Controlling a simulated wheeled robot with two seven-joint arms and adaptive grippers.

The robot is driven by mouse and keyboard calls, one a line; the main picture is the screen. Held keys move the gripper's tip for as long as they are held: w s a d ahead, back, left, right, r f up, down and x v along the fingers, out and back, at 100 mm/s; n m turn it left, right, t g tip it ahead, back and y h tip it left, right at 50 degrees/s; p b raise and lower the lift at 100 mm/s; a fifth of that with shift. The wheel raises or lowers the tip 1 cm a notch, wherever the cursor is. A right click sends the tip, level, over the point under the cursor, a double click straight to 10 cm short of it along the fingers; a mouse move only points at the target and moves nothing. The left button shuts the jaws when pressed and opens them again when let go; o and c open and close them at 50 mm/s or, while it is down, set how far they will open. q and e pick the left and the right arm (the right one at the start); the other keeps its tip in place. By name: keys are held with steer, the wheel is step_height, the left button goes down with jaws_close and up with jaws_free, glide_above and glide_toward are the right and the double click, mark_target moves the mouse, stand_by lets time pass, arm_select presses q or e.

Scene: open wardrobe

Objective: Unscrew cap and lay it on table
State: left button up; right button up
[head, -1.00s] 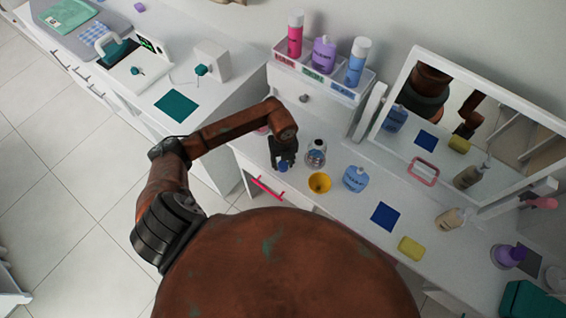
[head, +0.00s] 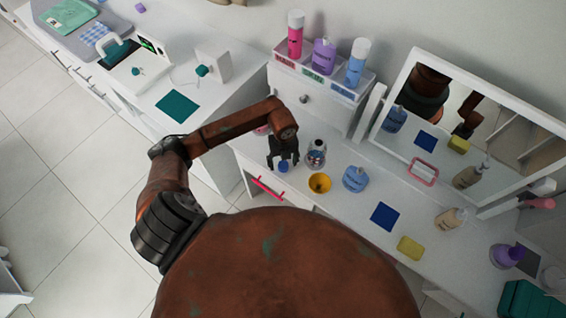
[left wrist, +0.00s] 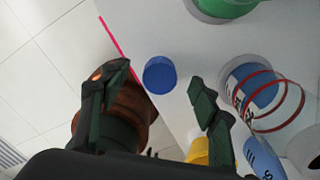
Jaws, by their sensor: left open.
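The blue cap (head: 284,168) sits by the front edge of the white table (head: 342,208), left of the clear bottle (head: 316,154). My left gripper (head: 283,163) is open over the cap, its fingers spread to either side. In the left wrist view the cap (left wrist: 160,75) shows between the two open fingers (left wrist: 158,80), with a gap on each side. It seems to rest on the tabletop. The bottle stands upright, apart from the cap; its mouth is too small to make out in the head view. My right gripper is not in view.
A yellow cup-like thing (head: 320,183) and a blue pump bottle (head: 355,178) stand right of the clear bottle. A blue square (head: 385,216) and a yellow block (head: 410,248) lie farther right.

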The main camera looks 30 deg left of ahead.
arm_select(q)
steer(key=shift+r+p, duration=2.45)
steer(key=shift+r, duration=1.15)
